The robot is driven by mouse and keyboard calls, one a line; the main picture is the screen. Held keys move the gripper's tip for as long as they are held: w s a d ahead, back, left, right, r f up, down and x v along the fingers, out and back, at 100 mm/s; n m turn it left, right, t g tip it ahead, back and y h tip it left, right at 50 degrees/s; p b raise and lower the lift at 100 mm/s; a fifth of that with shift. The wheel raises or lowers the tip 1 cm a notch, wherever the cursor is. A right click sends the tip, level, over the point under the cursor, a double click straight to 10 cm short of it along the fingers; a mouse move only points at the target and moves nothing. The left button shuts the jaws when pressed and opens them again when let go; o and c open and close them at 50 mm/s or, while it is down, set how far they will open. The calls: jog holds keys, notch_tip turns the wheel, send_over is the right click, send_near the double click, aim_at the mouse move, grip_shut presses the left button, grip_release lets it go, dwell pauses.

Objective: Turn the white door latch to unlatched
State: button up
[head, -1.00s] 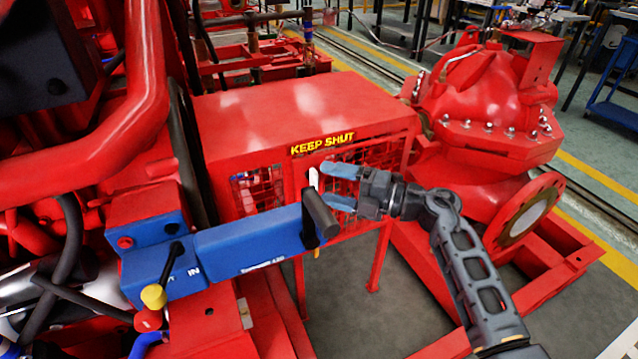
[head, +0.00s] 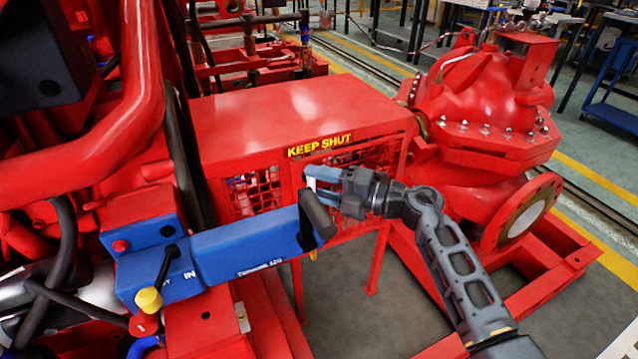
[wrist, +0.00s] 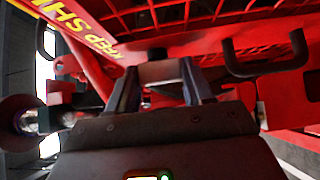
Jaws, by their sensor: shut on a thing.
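The white door latch (head: 311,185) is a small upright piece on the front of the red guard box, under the yellow KEEP SHUT lettering. Only a thin strip of it shows in the head view, beside the blue fingers and above a black grip. My gripper (head: 318,182) comes from the right and is shut on the latch. In the wrist view my gripper (wrist: 164,88) has its two fingers on either side of a pale grey piece (wrist: 162,72), which seems to be the latch. The latch's exact angle is hard to tell.
A blue arm (head: 240,248) with a black grip (head: 317,215) sticks out just in front of the latch, close to my fingers. A black door handle (wrist: 268,58) shows in the wrist view. The red pump casing (head: 490,110) stands to the right.

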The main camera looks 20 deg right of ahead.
jog(key=shift+c, duration=1.2)
jog(key=shift+r+p, duration=0.15)
jog(key=shift+p, duration=0.35)
jog(key=n+g+h+p, duration=0.1)
jog(key=n+h+p, duration=0.1)
jog(key=p, duration=0.7)
jog(key=r+n+g+h+p, duration=0.1)
jog(key=n+h+p, duration=0.1)
jog(key=p, duration=0.7)
jog(key=n+g+h+p, duration=0.1)
jog(key=h+p, duration=0.3)
jog(key=p, duration=0.4)
jog(key=shift+a+r+n+g+p, duration=0.15)
jog(key=shift+a+n+g+p, duration=0.2)
jog(key=shift+n, duration=0.45)
jog(key=shift+f+n+h+p, duration=0.25)
jog(key=shift+n+h+p, duration=0.25)
jog(key=shift+h+p, duration=0.7)
